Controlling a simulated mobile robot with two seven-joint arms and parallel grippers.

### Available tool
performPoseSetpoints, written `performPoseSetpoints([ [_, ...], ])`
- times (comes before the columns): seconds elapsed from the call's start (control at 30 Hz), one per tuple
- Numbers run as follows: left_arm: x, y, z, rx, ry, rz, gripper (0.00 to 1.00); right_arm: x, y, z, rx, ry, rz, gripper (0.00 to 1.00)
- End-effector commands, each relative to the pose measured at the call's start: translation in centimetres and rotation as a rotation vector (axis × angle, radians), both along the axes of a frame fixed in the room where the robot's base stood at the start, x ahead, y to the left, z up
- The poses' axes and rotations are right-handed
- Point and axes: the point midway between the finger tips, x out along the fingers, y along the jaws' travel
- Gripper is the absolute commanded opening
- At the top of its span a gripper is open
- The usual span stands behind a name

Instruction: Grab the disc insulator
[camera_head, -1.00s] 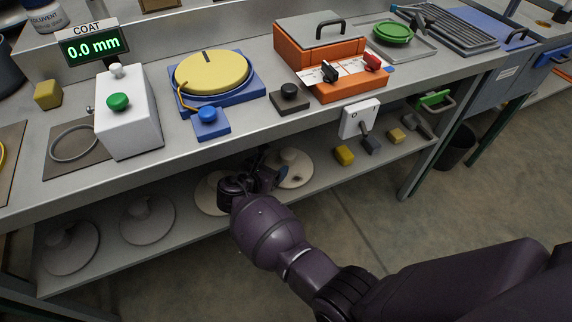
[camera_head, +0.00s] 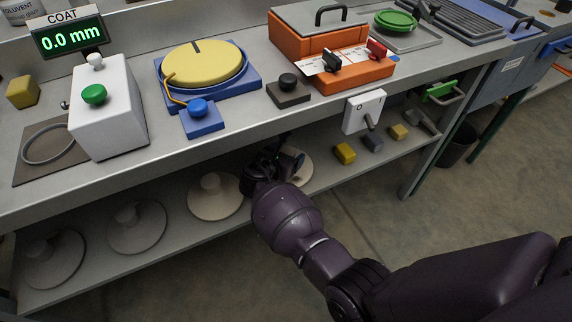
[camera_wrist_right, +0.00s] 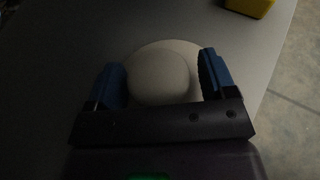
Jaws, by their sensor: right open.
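Several pale disc insulators stand in a row on the lower shelf in the head view: a far-left one (camera_head: 50,262), a second (camera_head: 137,229), a third (camera_head: 215,200) and a right one (camera_head: 303,177) partly hidden by my right gripper. My right gripper (camera_head: 283,164) is at the right disc. In the right wrist view, its blue fingers stand open on either side of the rounded cap of a disc insulator (camera_wrist_right: 160,78), with visible room beside the cap. I cannot tell whether a finger touches it. My left gripper is not in view.
The worktop edge (camera_head: 240,135) overhangs the lower shelf (camera_head: 175,250).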

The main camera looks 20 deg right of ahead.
Motion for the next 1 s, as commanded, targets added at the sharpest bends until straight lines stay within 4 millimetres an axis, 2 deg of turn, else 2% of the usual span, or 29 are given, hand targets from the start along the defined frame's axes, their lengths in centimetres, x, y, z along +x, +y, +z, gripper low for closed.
performPoseSetpoints([
  [0.07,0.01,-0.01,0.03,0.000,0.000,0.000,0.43,0.02,0.01,0.08,0.001,-0.001,0.000,0.76],
  [0.57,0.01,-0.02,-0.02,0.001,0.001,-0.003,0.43,-0.04,0.04,0.00,0.000,0.000,0.000,0.00],
  [1.0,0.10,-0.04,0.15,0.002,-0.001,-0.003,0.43,0.11,-0.08,0.45,-0.001,-0.005,0.001,0.00],
])
